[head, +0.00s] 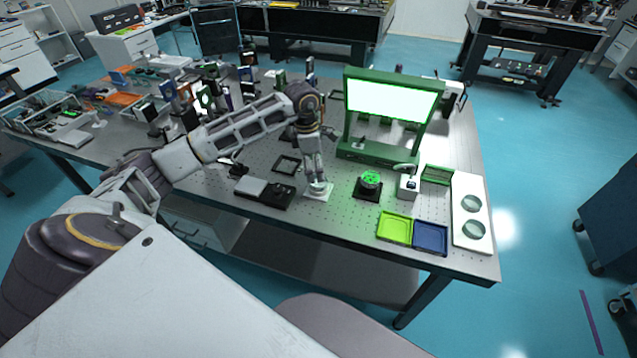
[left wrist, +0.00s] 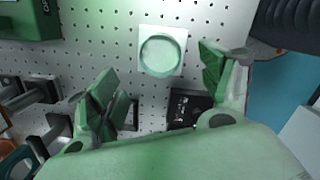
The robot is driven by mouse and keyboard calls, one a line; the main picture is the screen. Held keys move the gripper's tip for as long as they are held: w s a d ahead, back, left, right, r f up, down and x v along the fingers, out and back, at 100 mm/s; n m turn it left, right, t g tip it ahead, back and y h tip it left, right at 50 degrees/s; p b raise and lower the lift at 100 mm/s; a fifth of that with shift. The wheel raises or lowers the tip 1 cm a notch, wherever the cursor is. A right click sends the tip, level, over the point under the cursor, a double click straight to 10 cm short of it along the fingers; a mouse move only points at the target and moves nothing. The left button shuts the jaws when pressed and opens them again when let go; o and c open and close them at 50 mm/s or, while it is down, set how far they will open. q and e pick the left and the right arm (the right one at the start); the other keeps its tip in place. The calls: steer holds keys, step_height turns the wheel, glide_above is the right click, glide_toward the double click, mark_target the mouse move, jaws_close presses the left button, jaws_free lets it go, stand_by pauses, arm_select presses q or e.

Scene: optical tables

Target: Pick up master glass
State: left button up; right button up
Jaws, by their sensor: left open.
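A round, pale glass disc, apparently the master glass (left wrist: 162,54), lies on a white square holder (left wrist: 146,32) on the perforated table. In the head view the white holder (head: 318,195) is partly hidden under my left gripper (head: 318,184), which points down just above it. In the left wrist view my left gripper (left wrist: 163,88) is open and empty. Its two fingers stand apart, one to each side of the disc and nearer to the camera. I see no contact with the disc. My right gripper is not in view.
A black device (head: 264,191) and a dark square frame (head: 287,165) are left of the holder. A black mount with a green top (head: 370,181), a green lit panel (head: 391,97), yellow-green (head: 395,228) and blue (head: 430,238) trays, and a white plate with two discs (head: 470,183) are right.

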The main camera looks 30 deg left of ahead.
arm_select(q)
steer(key=shift+f, duration=0.15)
steer(key=shift+d+f+p, duration=0.25)
steer(key=shift+f+p, duration=0.05)
steer(key=shift+f, duration=0.55)
steer(key=shift+w+d+f, duration=0.15)
steer(key=shift+w+f, duration=0.05)
steer(key=shift+f, duration=0.75)
steer(key=shift+d+f, duration=0.1)
steer(key=shift+f, duration=0.6)
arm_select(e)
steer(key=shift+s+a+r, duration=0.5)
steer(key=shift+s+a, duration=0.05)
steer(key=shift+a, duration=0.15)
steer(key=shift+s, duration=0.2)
